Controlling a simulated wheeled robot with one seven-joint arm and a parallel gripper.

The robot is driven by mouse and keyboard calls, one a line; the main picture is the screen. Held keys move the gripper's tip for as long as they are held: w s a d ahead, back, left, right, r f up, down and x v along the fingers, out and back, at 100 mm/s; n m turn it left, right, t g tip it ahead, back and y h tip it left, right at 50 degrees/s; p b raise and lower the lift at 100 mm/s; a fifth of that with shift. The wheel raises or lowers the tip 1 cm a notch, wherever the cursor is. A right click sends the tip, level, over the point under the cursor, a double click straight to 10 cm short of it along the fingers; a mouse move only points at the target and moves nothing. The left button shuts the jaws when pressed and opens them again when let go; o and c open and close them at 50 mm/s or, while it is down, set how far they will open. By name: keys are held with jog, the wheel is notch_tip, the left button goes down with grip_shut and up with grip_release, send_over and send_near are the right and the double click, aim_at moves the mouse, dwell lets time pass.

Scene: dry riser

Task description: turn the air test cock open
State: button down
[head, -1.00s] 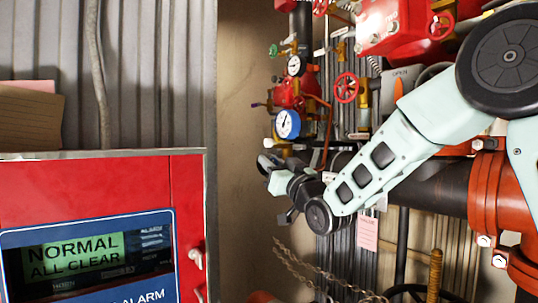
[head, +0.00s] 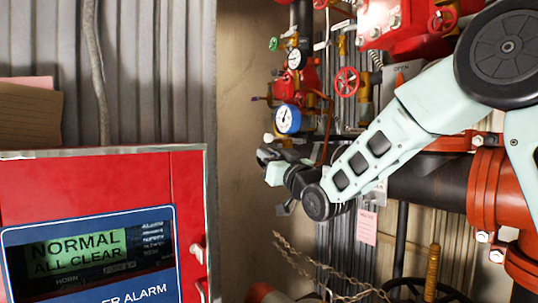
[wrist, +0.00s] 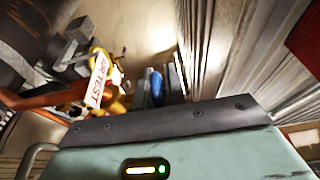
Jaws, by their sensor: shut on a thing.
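The air test cock shows in the wrist view as a brass-yellow body (wrist: 118,101) with a white tag (wrist: 98,84) reading "AIR TEST". A blue handle (wrist: 157,84) stands just right of the brass body, between my dark fingers. My gripper (wrist: 160,86) is shut on this blue handle, though the fingertips are partly hidden by its own housing. In the head view my gripper (head: 265,157) is at the left of the pipework, below the blue-rimmed gauge. The cock itself cannot be made out there.
A blue-rimmed gauge (head: 289,119) and red valves stand just above my gripper. A red alarm panel (head: 100,185) reads "NORMAL ALL CLEAR" at left. A large dark pipe (head: 430,180) with an orange coupling (head: 487,190) runs at right. Bare wall (head: 238,110) lies left of the pipework.

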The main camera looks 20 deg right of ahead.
jog(key=g+h+p, duration=0.1)
jog(key=g+p, duration=0.2)
jog(key=p, duration=0.1)
jog(key=shift+w+r, duration=0.1)
jog(key=g+p, duration=0.2)
jog(key=p, duration=0.1)
jog(key=g+h+p, duration=0.1)
jog(key=g+p, duration=0.1)
jog(key=p, duration=0.1)
jog(key=shift+f, duration=0.4)
jog(key=shift+f+g+h+p, duration=0.3)
jog(key=shift+f+g+p, duration=0.1)
jog(key=shift+p, duration=0.6)
jog(key=c, duration=1.7)
grip_release()
